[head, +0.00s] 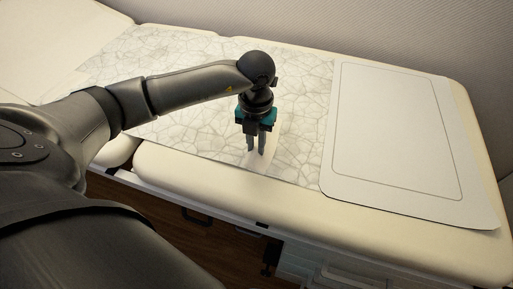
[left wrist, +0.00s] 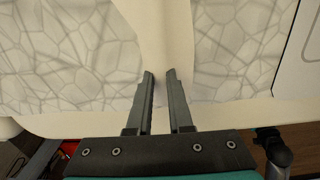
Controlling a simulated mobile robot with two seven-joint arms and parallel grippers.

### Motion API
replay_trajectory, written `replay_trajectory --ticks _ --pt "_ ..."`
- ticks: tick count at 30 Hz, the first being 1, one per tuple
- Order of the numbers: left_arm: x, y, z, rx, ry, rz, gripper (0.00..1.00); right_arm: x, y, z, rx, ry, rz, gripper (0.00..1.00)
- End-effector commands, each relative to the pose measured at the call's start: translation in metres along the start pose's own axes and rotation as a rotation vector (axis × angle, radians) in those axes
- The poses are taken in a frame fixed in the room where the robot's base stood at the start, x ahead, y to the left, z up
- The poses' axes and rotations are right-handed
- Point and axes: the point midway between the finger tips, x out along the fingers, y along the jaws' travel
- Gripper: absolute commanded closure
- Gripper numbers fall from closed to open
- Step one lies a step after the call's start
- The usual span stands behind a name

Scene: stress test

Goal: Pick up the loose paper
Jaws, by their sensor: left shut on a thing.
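My left gripper (head: 257,150) points down over the near part of the padded table, left of the white outlined sheet. In the left wrist view, my left gripper (left wrist: 160,75) has its fingertips closed on the narrow end of a plain, pale loose paper (left wrist: 165,35). This strip widens away from the fingertips, with crackle-patterned covering on both sides. In the head view, the loose paper (head: 272,146) shows as a pale raised shape beside and behind the fingers. I cannot tell whether it is a fold of the patterned covering or a separate piece. My right gripper is not in view.
The crackle-patterned covering (head: 200,60) lies flat over much of the cream padded table (head: 400,245). A white sheet with a rounded outline (head: 395,130) lies at the right. A wall stands behind the table.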

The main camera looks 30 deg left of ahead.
Motion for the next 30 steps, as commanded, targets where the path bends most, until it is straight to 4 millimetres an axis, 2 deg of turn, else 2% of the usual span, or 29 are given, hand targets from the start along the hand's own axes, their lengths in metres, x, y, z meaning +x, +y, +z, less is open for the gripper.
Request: replay_trajectory --ticks 10,16,20,30 --pt "-0.003 0.0 0.0 0.0 -0.001 0.0 1.0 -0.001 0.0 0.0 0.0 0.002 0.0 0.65" --pt "-0.017 0.0 0.001 0.0 -0.002 0.0 1.0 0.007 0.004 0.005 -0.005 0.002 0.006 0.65" --pt "-0.036 0.0 0.001 0.0 -0.004 -0.001 1.0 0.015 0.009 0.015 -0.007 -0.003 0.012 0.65" --pt "-0.105 0.0 0.001 -0.001 -0.004 -0.001 1.0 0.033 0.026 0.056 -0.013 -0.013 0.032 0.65"
